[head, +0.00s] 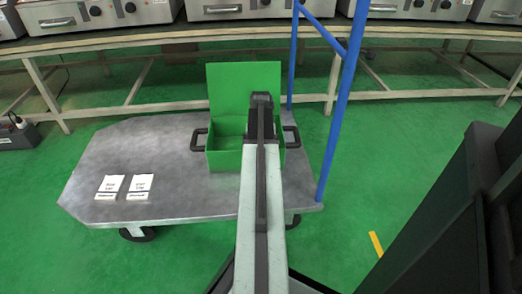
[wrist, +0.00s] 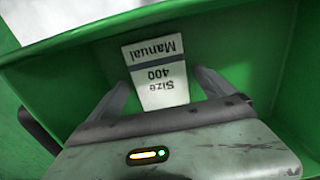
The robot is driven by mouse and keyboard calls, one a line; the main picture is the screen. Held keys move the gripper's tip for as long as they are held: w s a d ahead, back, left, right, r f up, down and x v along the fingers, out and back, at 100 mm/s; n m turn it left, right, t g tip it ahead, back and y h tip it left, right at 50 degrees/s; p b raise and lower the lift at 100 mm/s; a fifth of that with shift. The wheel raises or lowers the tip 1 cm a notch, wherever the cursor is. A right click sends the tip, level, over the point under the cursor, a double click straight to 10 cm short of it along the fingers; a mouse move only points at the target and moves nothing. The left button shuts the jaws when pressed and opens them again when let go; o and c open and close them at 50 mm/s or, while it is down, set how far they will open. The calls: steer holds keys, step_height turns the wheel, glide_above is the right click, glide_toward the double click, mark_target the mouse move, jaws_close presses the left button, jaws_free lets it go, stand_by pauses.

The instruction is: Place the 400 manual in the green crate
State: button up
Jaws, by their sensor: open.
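The green crate (head: 224,160) stands on a grey cart with its lid raised at the back; its green inner wall (wrist: 90,70) fills much of the wrist view. The white 400 manual (wrist: 157,72), its print upside down in the picture, is inside the crate in the wrist view. My gripper (wrist: 161,79) is open, with one finger on each side of the manual. Whether the manual touches a finger or rests on the crate floor, I cannot tell. In the head view my gripper (head: 262,100) is over the crate, and my arm hides the manual and part of the crate.
Two other white manuals, one (head: 109,187) beside the other (head: 140,187), lie on the left of the grey cart (head: 150,150). A blue post (head: 340,110) rises at the cart's right edge. A bench with several metal appliances (head: 95,12) runs along the back.

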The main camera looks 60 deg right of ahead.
step_height(320, 180, up, 12)
steer(key=p, duration=1.1)
steer(key=shift+p, duration=0.3)
steer(key=w+a+n, duration=0.2)
steer(key=w+a, duration=0.6)
steer(key=a, duration=0.4)
steer(key=w+a+n, duration=0.3)
steer(key=w+a, duration=0.6)
steer(key=a, duration=0.3)
steer(key=w+a+n, duration=0.2)
steer(key=a+n, duration=0.4)
steer(key=a, duration=2.7)
steer(key=shift+w+a+n, duration=0.25)
steer(key=shift+w+n, duration=0.05)
steer(key=shift+w, duration=0.1)
